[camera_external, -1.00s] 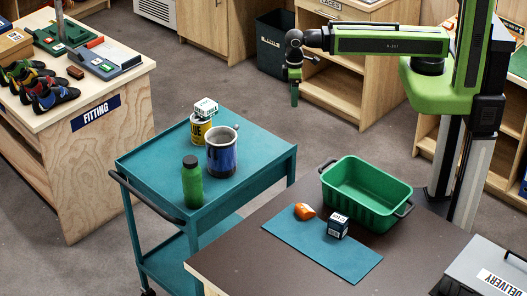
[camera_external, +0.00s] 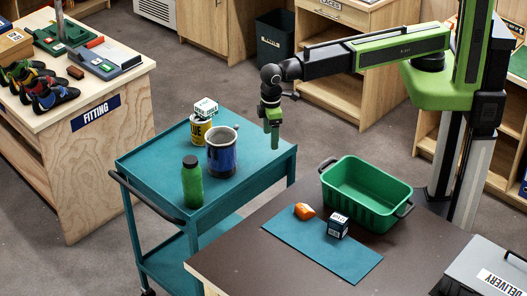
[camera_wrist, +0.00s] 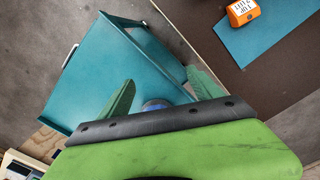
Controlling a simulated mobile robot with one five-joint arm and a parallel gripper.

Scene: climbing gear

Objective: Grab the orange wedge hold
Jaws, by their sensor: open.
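The orange wedge hold (camera_external: 304,211) lies on the teal mat (camera_external: 345,262) on the dark table, left of a small dark box. In the wrist view the orange hold (camera_wrist: 242,12), with dark print on a white face, is at the top right on the mat. My gripper (camera_external: 274,140) hangs fingers-down in the air near the cart's right back corner, above and to the left of the hold and apart from it. In the wrist view its two green fingers (camera_wrist: 163,95) are spread, with nothing seen held between them.
A green bin (camera_external: 367,193) stands on the table behind the mat. The small dark box (camera_external: 338,226) is beside the hold. The teal cart (camera_external: 150,158) carries a blue mug (camera_external: 222,152), a green bottle (camera_external: 192,184) and a yellow can (camera_external: 200,130). A delivery box (camera_external: 485,268) is at the right.

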